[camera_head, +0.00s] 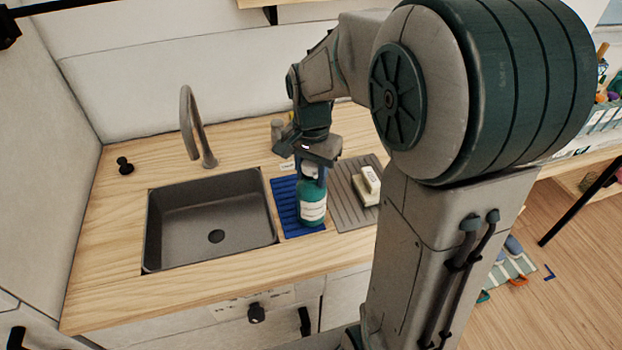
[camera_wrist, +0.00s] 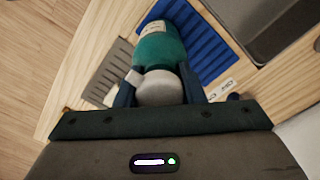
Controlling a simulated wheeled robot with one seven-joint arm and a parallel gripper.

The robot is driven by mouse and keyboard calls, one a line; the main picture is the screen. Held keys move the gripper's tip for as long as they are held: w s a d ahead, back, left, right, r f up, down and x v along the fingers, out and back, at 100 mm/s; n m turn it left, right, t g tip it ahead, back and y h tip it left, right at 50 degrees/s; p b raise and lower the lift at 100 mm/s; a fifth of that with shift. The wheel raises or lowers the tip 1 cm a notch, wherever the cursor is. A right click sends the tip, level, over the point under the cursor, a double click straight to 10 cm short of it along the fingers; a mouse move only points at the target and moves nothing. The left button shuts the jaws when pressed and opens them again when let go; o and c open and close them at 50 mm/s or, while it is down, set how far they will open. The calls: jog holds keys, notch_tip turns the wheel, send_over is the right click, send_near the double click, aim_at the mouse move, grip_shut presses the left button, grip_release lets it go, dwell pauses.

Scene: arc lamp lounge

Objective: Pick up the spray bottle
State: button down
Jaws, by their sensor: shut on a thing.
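The spray bottle (camera_head: 312,203) is teal with a white label and a pale top. In the head view it is upright over the blue ribbed mat, right of the sink; I cannot tell whether its base touches the mat. My gripper (camera_head: 311,169) is above it, pointing down, with its fingers around the bottle's top. In the wrist view the bottle (camera_wrist: 161,52) extends away from my gripper (camera_wrist: 160,90), whose two dark fingers are shut on either side of the pale top. The far end of the bottle shows part of the label.
The blue mat (camera_head: 285,204) lies between the dark sink (camera_head: 211,180) and a grey ribbed mat (camera_head: 347,190). A pale block-like thing (camera_head: 368,181) sits on the grey mat. A curved faucet (camera_head: 192,125) stands behind the sink. The front counter strip is clear.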

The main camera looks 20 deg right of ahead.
jog(key=shift+r, duration=1.8)
jog(key=s+d+r+b, duration=0.1)
jog(key=s+d+r, duration=0.4)
jog(key=d, duration=0.5)
jog(key=shift+s+d+r+b, duration=0.25)
jog(key=shift+r+b, duration=0.15)
jog(key=shift+r, duration=0.55)
jog(key=shift+w, duration=0.1)
